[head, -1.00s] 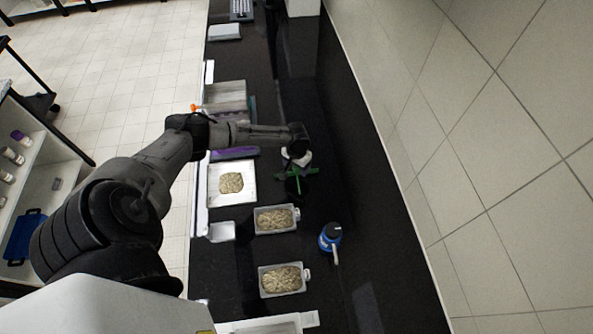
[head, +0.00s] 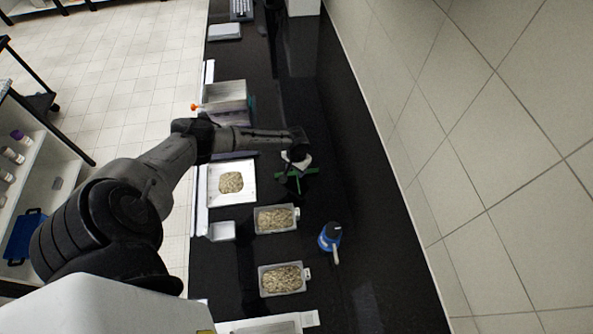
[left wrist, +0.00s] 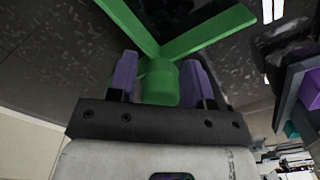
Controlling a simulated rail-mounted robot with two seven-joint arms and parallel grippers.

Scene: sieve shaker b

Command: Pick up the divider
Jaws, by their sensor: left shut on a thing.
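The divider (head: 297,179) is a green cross of thin arms over the black bench in the head view, just below my left gripper (head: 296,158). In the left wrist view my left gripper (left wrist: 160,82) has its two purple finger pads closed on the divider's round green hub (left wrist: 160,85). Two green arms of the divider spread out beyond the fingers. I cannot tell how far it is above the bench. My right gripper is not in view.
Two trays of grainy material, a middle one (head: 256,220) and a nearer one (head: 261,281), stand in front of the divider. A white pan with grains (head: 214,191) lies left. The tiled wall (head: 480,150) bounds the bench's right.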

